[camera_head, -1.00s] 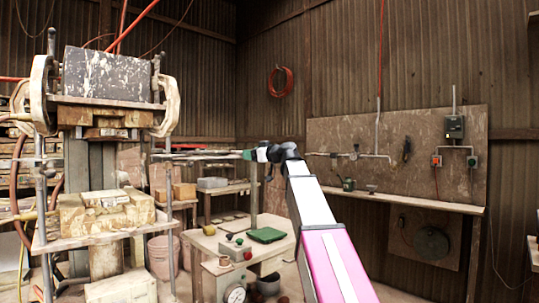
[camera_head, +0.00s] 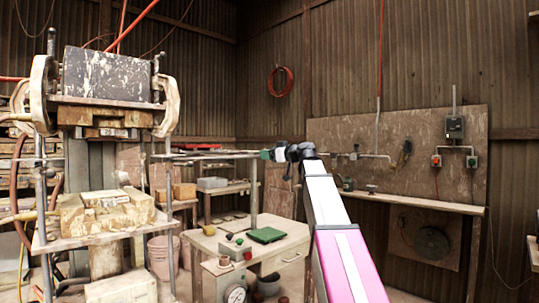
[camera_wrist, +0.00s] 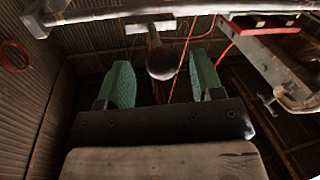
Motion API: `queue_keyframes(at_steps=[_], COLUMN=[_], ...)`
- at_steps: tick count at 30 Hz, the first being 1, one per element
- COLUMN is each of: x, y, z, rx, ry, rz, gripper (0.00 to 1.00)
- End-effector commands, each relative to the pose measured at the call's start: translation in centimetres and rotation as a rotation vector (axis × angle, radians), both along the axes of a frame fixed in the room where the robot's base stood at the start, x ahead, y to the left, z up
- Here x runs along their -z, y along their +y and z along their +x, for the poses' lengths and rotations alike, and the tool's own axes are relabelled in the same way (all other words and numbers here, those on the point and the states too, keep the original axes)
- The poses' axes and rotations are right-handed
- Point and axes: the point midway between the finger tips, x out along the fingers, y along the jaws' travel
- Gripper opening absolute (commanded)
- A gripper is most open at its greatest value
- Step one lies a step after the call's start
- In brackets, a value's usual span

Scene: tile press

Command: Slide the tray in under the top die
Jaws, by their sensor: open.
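The top die (camera_head: 105,118) hangs under the big stained block of the press at the left of the head view. A thin, flat tray-like frame (camera_head: 205,154) runs from the press post to the right, seen nearly edge-on; I cannot make out its separate parts. My gripper (camera_head: 265,154) is near its right end. In the wrist view, my green fingers (camera_wrist: 161,84) are open. A dark round knob (camera_wrist: 161,62) shows between them, with clear space on both sides. A pale bar (camera_wrist: 150,27) lies behind the knob.
Pale blocks (camera_head: 105,212) are stacked on the press table below the top die. A small bench (camera_head: 207,243) with a green pad (camera_head: 266,235) and a gauge stands below my arm. A long shelf (camera_head: 420,201) runs along the right wall. A long metal bar (camera_wrist: 170,11) crosses the wrist view's top.

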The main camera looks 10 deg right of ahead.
Motion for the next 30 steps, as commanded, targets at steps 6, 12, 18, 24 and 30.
queue_keyframes(at_steps=[6,12,18,24,30], x=[0.1,0.2,0.3,0.2,0.2], y=[-0.6,-2.9,-4.8,-3.8,-1.2], z=[-0.6,-2.9,-4.9,-3.7,-1.3], rx=[0.002,0.003,0.002,-0.002,-0.002], ry=[0.0,0.0,0.0,0.001,0.0], rz=[0.0,0.0,0.0,0.0,0.0], gripper=[0.6,0.6,0.6,0.6,0.6])
